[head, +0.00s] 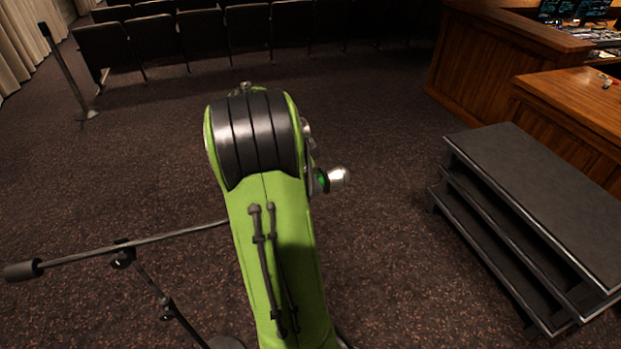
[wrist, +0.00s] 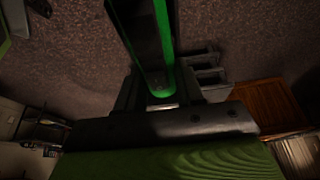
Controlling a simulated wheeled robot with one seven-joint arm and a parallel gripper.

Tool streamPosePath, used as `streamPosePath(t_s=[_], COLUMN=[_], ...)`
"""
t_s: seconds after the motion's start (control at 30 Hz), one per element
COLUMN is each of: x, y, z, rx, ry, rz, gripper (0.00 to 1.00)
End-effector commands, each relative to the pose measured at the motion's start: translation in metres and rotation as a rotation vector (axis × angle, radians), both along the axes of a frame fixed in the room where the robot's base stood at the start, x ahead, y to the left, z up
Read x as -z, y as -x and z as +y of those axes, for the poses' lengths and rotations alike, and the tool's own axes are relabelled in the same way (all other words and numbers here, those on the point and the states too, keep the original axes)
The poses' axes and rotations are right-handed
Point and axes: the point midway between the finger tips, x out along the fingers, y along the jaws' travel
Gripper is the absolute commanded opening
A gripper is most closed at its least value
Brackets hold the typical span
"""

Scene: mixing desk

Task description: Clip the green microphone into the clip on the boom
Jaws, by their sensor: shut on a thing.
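The green microphone shows in the head view as a silver rounded head with a green band (head: 323,181), sticking out to the right of my arm. In the wrist view, a dark shaft with bright green edges (wrist: 150,45), which looks like its body, runs up from between my fingers. My gripper (wrist: 160,95) is shut on it; in the head view the gripper is mostly hidden behind my arm. The boom (head: 170,236) slants across the lower left and passes behind my arm. I cannot make out the clip; that end of the boom is hidden.
The boom's counterweight (head: 22,270) is at far left, above its stand (head: 165,300). Black steps (head: 540,195) stand at right beside a wooden desk (head: 580,100). Seat rows (head: 190,40) and a post (head: 68,70) are at the back. Carpet between is clear.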

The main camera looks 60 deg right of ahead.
Motion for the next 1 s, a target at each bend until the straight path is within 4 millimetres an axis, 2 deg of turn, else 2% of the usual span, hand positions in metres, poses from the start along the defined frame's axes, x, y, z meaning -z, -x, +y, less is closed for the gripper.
streamPosePath(t_s=[0.5, 0.97, 1.0], x=[0.014, 0.013, 0.013], y=[0.0, 0.0, 0.0], z=[0.0, 0.0, 0.0], rx=[0.001, 0.001, 0.001], ry=[0.001, 0.001, 0.001], rz=[-0.001, -0.001, -0.001], gripper=[0.0, 0.0, 0.38])
